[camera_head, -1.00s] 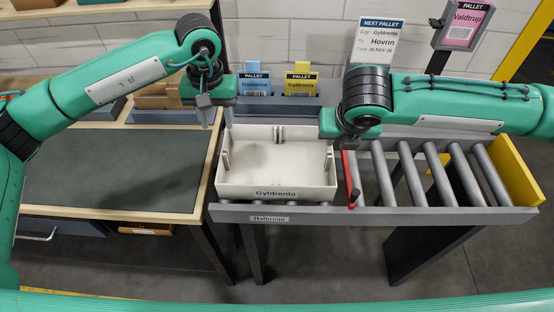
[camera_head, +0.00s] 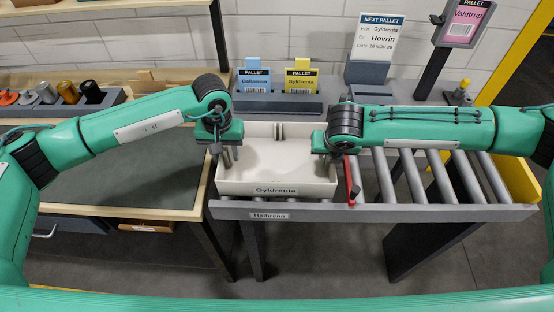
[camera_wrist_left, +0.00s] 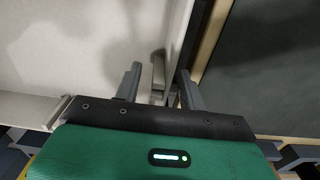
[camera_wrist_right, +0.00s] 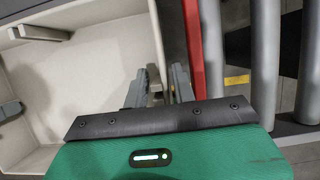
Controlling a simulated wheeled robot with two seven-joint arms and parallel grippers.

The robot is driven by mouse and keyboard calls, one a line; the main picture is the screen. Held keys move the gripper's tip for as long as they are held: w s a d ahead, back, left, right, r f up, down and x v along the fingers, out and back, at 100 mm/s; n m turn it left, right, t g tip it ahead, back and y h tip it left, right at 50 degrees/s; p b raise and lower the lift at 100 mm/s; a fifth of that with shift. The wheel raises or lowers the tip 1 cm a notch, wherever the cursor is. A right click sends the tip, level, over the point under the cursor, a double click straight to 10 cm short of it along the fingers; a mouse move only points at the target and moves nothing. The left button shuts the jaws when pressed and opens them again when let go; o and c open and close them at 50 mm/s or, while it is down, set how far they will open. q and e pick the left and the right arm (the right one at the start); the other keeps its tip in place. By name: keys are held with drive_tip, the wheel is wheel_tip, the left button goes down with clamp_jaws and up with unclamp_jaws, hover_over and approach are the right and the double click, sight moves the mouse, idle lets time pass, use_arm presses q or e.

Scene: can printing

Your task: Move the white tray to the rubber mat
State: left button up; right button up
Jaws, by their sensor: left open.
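The white tray (camera_head: 276,190), labelled Gyldrenta, sits on the left end of the roller conveyor. The rubber mat (camera_head: 120,178) is the dark, bare surface of the workbench at the left. My left gripper (camera_head: 229,156) is at the tray's left wall. In the left wrist view its spread fingers (camera_wrist_left: 158,84) stand either side of that wall. My right gripper (camera_head: 334,157) is at the tray's right wall, its fingers partly hidden in the head view. In the right wrist view its fingers (camera_wrist_right: 160,86) stand apart, with the wall between them. The visible tray floor looks empty.
A red bar (camera_head: 352,180) stands just right of the tray, with bare rollers (camera_head: 440,177) beyond. Blue (camera_head: 254,83) and yellow (camera_head: 301,82) pallet cards stand behind the tray. Spools (camera_head: 68,92) line the workbench's back. A gap separates bench and conveyor.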

use_arm(q)
drive_tip(key=shift+f, duration=0.2)
use_arm(e)
drive_tip(key=shift+f, duration=0.2)
use_arm(q)
drive_tip(key=c, duration=0.6)
use_arm(e)
clamp_jaws()
use_arm(q)
clamp_jaws()
drive_tip(key=shift+r, duration=0.15)
use_arm(e)
drive_tip(key=shift+r, duration=0.15)
